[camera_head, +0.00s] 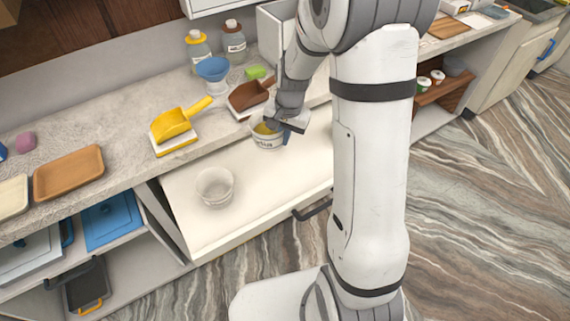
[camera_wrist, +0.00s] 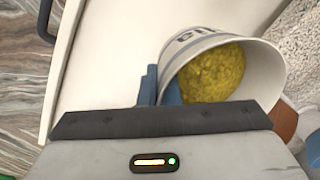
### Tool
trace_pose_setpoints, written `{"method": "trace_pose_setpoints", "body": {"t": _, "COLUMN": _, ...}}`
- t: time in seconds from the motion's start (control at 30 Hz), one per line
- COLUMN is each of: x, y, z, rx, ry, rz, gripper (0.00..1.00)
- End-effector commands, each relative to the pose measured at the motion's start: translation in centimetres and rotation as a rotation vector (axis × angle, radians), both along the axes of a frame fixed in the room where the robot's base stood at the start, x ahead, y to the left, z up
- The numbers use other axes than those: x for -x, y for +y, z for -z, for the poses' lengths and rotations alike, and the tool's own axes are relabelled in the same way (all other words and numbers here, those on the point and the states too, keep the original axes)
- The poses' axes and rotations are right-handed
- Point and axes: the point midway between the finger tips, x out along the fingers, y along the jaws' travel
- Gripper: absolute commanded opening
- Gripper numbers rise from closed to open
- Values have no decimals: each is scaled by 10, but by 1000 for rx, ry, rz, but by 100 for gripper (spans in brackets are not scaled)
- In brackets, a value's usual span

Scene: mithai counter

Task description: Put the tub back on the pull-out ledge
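A white tub (camera_head: 267,140) with dark lettering and yellow contents is at the far right part of the pull-out ledge (camera_head: 262,193), near the counter edge. It also shows in the wrist view (camera_wrist: 262,62), with its mouth and the yellow grainy contents facing the camera. My gripper (camera_head: 284,128) is at the tub's right rim. In the wrist view its blue fingertips (camera_wrist: 160,88) are close together with the tub's wall between them, one finger inside the mouth. I cannot tell whether the tub's base touches the ledge. A pale, empty-looking tub (camera_head: 214,187) stands on the ledge further left.
On the counter behind are a yellow scoop (camera_head: 170,125), a brown scoop (camera_head: 248,96), a blue funnel-like bowl (camera_head: 212,70) and two bottles. A wooden tray (camera_head: 68,172) lies at left. The ledge has a dark handle (camera_head: 312,210) in front. Its middle and front are clear.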

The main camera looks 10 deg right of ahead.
Motion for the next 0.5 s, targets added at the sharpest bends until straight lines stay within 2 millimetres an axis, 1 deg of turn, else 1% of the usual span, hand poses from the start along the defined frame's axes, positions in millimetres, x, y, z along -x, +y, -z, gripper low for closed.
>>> {"method": "trace_pose_setpoints", "body": {"t": 0.03, "x": 3, "y": 0, "z": 5, "rx": 0, "ry": -5, "rz": 73, "gripper": 0}}
{"method": "trace_pose_setpoints", "body": {"t": 0.13, "x": 8, "y": 0, "z": 5, "rx": -5, "ry": -8, "rz": 216, "gripper": 0}}
{"method": "trace_pose_setpoints", "body": {"t": 0.2, "x": 10, "y": 0, "z": 5, "rx": -8, "ry": -9, "rz": 289, "gripper": 0}}
{"method": "trace_pose_setpoints", "body": {"t": 0.33, "x": 13, "y": 0, "z": 6, "rx": -12, "ry": -9, "rz": 369, "gripper": 0}}
{"method": "trace_pose_setpoints", "body": {"t": 0.43, "x": 14, "y": 0, "z": 19, "rx": -12, "ry": -6, "rz": 388, "gripper": 0}}
{"method": "trace_pose_setpoints", "body": {"t": 0.5, "x": 15, "y": 0, "z": 33, "rx": -13, "ry": -3, "rz": 391, "gripper": 0}}
